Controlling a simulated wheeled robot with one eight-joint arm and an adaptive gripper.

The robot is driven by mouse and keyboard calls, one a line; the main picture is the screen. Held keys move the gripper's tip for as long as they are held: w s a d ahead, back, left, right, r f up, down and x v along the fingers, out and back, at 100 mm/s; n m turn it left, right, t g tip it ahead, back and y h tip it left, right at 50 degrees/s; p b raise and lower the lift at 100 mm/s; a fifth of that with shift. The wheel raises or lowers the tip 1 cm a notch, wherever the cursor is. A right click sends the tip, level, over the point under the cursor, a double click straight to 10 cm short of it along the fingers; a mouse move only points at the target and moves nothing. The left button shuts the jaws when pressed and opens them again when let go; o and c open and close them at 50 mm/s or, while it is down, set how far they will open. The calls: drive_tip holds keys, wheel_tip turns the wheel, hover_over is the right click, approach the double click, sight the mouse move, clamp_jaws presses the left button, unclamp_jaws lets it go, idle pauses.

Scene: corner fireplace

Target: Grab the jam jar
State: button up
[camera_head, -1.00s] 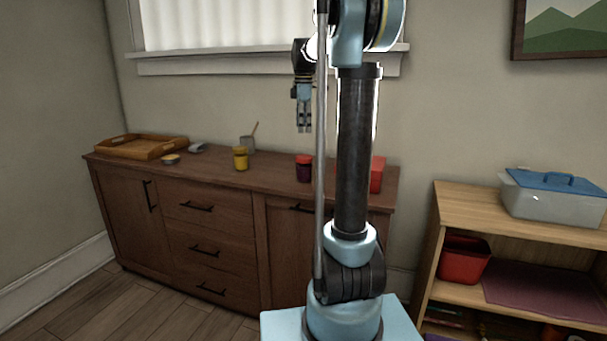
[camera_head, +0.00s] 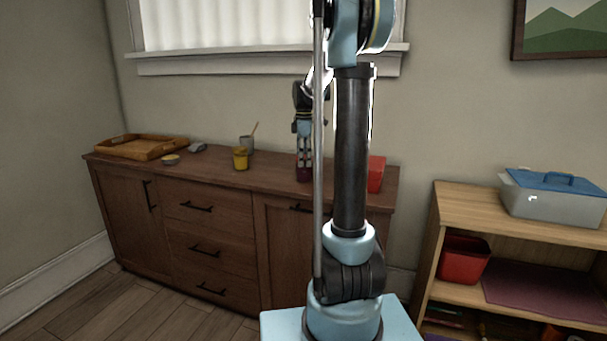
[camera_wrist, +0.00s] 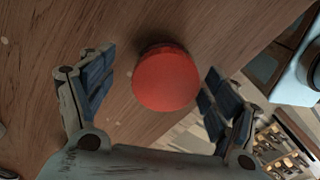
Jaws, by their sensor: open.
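The jam jar (camera_head: 303,174) is a small dark purple jar on the sideboard top, mostly hidden behind my gripper in the head view. Its round red lid (camera_wrist: 167,79) shows from above in the wrist view. My gripper (camera_head: 304,164) points down at the jar from above. In the wrist view my gripper (camera_wrist: 155,98) is open, with one finger on each side of the lid and a visible gap on both sides. I cannot tell how far down the fingers reach along the jar.
On the sideboard (camera_head: 215,175) stand a yellow jar (camera_head: 240,158), a grey cup (camera_head: 247,144) with a stick, a wooden tray (camera_head: 141,147) and a small yellow bowl (camera_head: 170,160). A red box (camera_head: 376,174) stands right of the jam jar. A shelf (camera_head: 470,213) is at the right.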

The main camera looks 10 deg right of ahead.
sight(304, 168)
drive_tip(key=shift+s+f, duration=0.2)
drive_tip(key=shift+f, duration=1.9)
drive_tip(key=c, duration=1.4)
